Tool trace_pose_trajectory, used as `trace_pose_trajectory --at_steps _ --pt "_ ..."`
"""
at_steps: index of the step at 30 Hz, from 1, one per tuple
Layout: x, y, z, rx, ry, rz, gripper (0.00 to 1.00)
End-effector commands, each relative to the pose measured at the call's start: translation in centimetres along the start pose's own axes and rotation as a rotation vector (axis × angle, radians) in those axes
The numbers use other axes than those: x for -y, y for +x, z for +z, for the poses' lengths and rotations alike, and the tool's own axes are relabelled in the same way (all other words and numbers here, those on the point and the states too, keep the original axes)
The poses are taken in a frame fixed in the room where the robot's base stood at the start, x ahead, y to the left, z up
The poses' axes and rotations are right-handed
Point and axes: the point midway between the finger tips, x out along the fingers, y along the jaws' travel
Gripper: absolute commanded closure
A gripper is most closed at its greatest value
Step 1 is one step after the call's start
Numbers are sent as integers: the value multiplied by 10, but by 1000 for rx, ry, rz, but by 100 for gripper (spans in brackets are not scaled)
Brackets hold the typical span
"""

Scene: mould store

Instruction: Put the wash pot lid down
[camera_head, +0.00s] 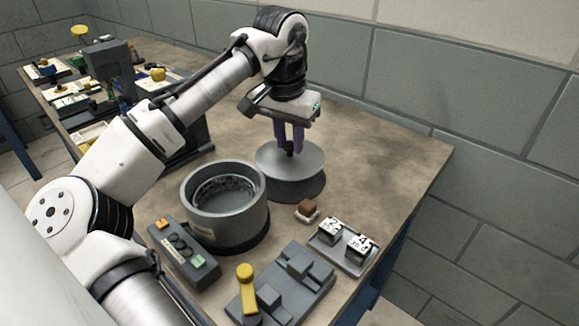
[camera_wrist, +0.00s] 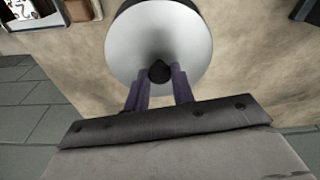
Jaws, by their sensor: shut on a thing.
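The wash pot lid (camera_head: 271,161) is a grey disc with a dark knob, at the back middle of the bench. It sits level just over a dark round base, and I cannot tell whether it touches it. My gripper (camera_head: 290,148) points down and is shut on the lid's knob. In the wrist view the lid (camera_wrist: 135,45) shows as a pale disc, with its dark knob between the fingers of my gripper (camera_wrist: 160,78). The grey wash pot (camera_head: 226,225) stands open in front and to the left, with a dark ring-like interior.
A grey fixture with a yellow-handled clamp (camera_head: 285,285) is at the front. A tray (camera_head: 358,270) with two marked blocks and a small brown block (camera_head: 307,208) lie to the right. The back right bench is clear.

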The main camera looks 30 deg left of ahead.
Motion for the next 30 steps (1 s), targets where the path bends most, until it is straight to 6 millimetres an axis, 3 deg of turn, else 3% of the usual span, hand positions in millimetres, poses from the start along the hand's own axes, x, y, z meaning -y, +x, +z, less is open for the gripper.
trace_pose_trajectory --at_steps 5,12,26,27,30 --pt "0 11 2 -1 0 0 100" --pt "0 42 5 0 0 -1 100" --pt "0 46 6 -1 1 2 100" --pt "0 46 6 0 1 1 72" --pt "0 46 6 0 0 0 59"
